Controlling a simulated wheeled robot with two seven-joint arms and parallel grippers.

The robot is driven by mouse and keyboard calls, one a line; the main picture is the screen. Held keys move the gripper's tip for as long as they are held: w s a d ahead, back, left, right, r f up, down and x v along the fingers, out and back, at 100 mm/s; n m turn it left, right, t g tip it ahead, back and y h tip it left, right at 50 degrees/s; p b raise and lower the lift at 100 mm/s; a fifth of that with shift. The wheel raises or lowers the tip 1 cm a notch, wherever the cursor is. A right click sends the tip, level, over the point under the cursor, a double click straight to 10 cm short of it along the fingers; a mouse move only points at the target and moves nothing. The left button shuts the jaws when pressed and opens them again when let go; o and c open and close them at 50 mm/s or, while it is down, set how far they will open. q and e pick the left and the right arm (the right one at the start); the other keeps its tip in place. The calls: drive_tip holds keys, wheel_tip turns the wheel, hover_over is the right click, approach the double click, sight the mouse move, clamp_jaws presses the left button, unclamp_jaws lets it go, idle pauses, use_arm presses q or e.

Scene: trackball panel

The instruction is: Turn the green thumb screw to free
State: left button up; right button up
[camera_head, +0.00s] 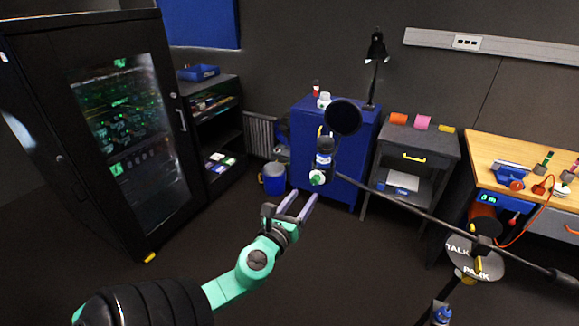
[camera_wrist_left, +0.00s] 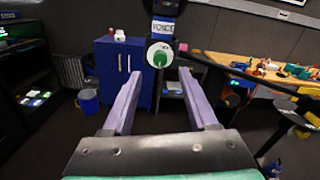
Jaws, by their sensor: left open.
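The green thumb screw (camera_head: 317,179) is a small green knob with a white, ring-like disc behind it, on a black boom-mounted device labelled VOICE (camera_wrist_left: 164,27). In the left wrist view the green thumb screw (camera_wrist_left: 160,58) lies straight ahead, framed between my finger tips. My left gripper (camera_head: 302,197) is open and empty, its two pale purple fingers pointing at the knob from below in the head view. In the left wrist view the left gripper (camera_wrist_left: 161,78) appears short of the knob; I see no contact. My right gripper is not in view.
A dark boom (camera_head: 420,213) runs from the device to the lower right, past a round TALK/PARK plate (camera_head: 473,264). A black disc (camera_head: 343,117) sits above the device. A blue cabinet (camera_head: 345,192) stands behind it, a wooden workbench (camera_head: 516,152) at right, a glass-door rack (camera_head: 120,130) at left.

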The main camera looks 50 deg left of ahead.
use_arm(q)
drive_tip(key=b+v, duration=0.3)
drive_tip(key=v, duration=0.4)
drive_tip(key=shift+s, duration=0.4)
drive_tip(key=shift+d, duration=0.1)
